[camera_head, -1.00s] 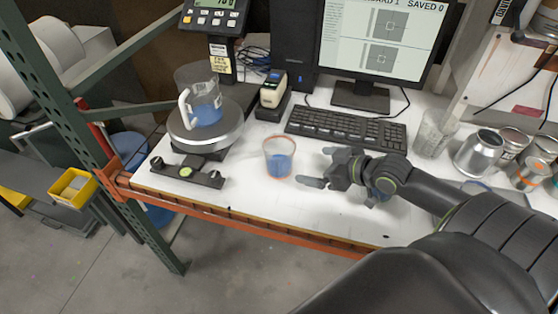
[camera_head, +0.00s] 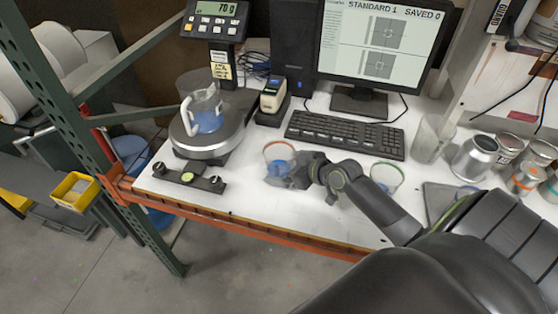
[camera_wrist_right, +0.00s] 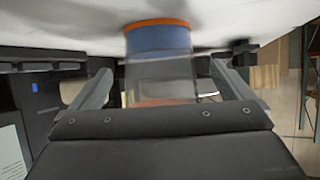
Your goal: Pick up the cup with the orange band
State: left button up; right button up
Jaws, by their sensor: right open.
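The clear cup with the orange band (camera_head: 279,152) stands upright on the white table, with blue liquid inside. My right gripper (camera_head: 288,172) is at the cup from the right, low over the table, and partly hides it. In the right wrist view, the cup (camera_wrist_right: 158,45) appears blurred and upside down between the two spread fingers (camera_wrist_right: 163,80), with a gap showing on each side. The gripper is open and does not hold the cup. My left gripper is not in view.
A second clear cup with a green band (camera_head: 386,178) stands behind my right forearm. A scale (camera_head: 205,142) bearing a pitcher (camera_head: 205,105) is at the left. The keyboard (camera_head: 345,135) lies behind. Several cans (camera_head: 475,157) stand at the right. The table's front edge (camera_head: 250,222) is close.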

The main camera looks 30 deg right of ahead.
jog(key=shift+w+a+f, duration=0.15)
jog(key=shift+w+f, duration=0.15)
jog(key=shift+w, duration=0.15)
jog(key=c, duration=1.1)
jog(key=shift+r, duration=0.2)
